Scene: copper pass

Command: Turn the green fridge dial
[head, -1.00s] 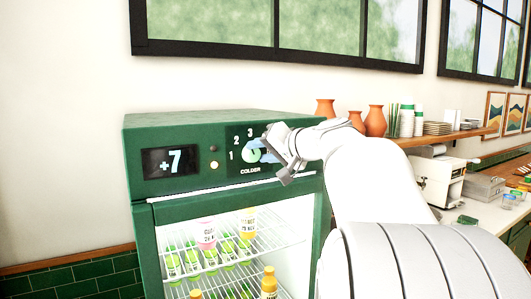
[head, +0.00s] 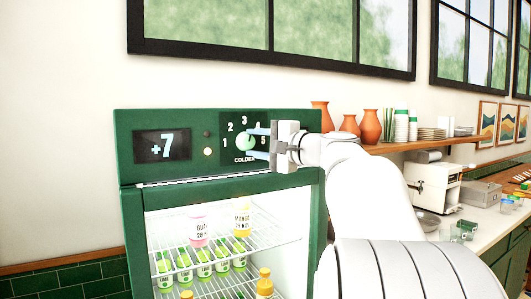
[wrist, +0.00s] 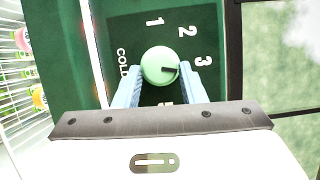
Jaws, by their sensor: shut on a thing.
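The green dial (head: 245,142) is a pale round knob on the black numbered panel of the green fridge (head: 128,220). It also shows in the wrist view (wrist: 157,60), where its dark mark points right, roughly toward the 3. My gripper (head: 251,143) reaches in from the right with pale blue fingers. It is shut on the dial, one finger on each side, as the wrist view shows. The fingers partly cover the numbers; the 4 is hidden in the wrist view. The fridge display (head: 162,147) reads +7.
Bottles (head: 198,229) stand on wire racks behind the fridge's front, below the panel. Orange vases (head: 369,127) and plates stand on a wooden shelf (head: 420,144) behind my arm. A white machine (head: 434,183) sits on the counter to the right.

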